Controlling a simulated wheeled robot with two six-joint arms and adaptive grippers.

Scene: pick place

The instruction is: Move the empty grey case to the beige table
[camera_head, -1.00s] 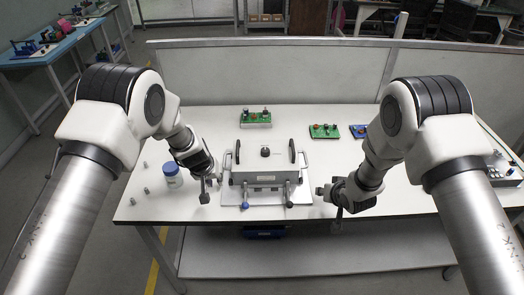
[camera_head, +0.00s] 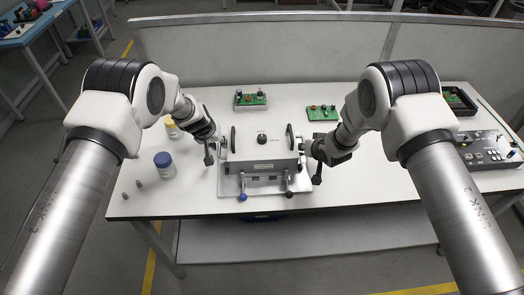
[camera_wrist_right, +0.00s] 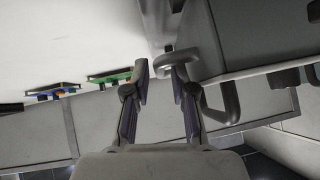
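The grey case (camera_head: 262,172) sits on the white table (camera_head: 190,205), a box with dark upright handles and metal side handles. Its far side and contents are not clearly visible. My left gripper (camera_head: 210,152) is at the case's left side handle; its finger opening is too small to judge. My right gripper (camera_head: 315,168) is at the right side of the case. In the right wrist view its fingers (camera_wrist_right: 160,75) are apart, with the end of the case's curved handle (camera_wrist_right: 226,100) reaching between the fingertips. I cannot identify a beige table.
A blue-capped jar (camera_head: 165,168) and a yellow-capped jar (camera_head: 172,131) stand left of the case. Green circuit boards (camera_head: 250,99) lie behind it. A grey device (camera_head: 487,150) is at the right. A low partition (camera_head: 260,55) closes the back; a blue table (camera_head: 25,30) is at upper left.

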